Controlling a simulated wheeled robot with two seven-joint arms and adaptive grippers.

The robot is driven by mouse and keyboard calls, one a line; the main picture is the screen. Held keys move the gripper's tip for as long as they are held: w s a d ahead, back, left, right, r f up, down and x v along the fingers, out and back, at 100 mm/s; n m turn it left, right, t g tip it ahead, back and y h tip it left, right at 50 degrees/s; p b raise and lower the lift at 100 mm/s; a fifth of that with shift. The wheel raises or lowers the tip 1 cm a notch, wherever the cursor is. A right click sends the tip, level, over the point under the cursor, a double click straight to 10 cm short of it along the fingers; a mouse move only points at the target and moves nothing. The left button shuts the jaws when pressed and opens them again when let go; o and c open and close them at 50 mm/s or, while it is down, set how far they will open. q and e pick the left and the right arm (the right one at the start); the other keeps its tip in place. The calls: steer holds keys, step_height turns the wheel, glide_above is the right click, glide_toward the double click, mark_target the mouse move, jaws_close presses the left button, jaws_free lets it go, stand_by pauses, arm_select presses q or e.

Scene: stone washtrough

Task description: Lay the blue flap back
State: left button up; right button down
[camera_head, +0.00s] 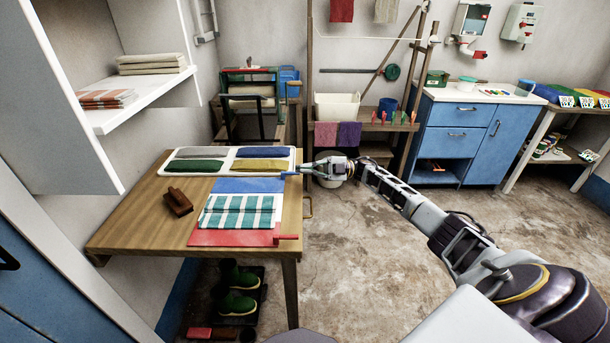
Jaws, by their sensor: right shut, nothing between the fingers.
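The blue flap (248,185) lies flat on the wooden table, just beyond a folded teal-and-white checked cloth (238,211). Its small blue tab (290,174) sticks out to the right, near the table's right edge. A red flap (230,239) with a red tab (288,237) shows on the near side of the cloth. My right gripper (303,168) is shut and empty, with its fingertips close to the blue tab at the table's right edge. I cannot tell whether they touch it. My left gripper is not in view.
A white tray (227,165) of several folded cloths lies just behind the blue flap. A brown wooden brush (178,202) lies to the left. The table's left front (130,235) is bare. Green boots (238,303) stand beneath. A wooden rack (360,130) stands behind.

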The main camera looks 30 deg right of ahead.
arm_select(q)
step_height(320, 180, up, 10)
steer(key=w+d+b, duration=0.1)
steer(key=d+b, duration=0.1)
steer(key=b, duration=0.1)
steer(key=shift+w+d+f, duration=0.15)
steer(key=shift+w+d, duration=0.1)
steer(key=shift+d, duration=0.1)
arm_select(e)
steer(key=w+d+f+m+t, duration=0.2)
steer(key=w+f+m+t, duration=0.1)
steer(key=m, duration=0.6)
steer(key=shift+w+d+f+t, duration=0.3)
steer(key=shift+w+d+t, duration=0.1)
steer(key=shift+w, duration=0.4)
steer(key=shift+f, duration=0.1)
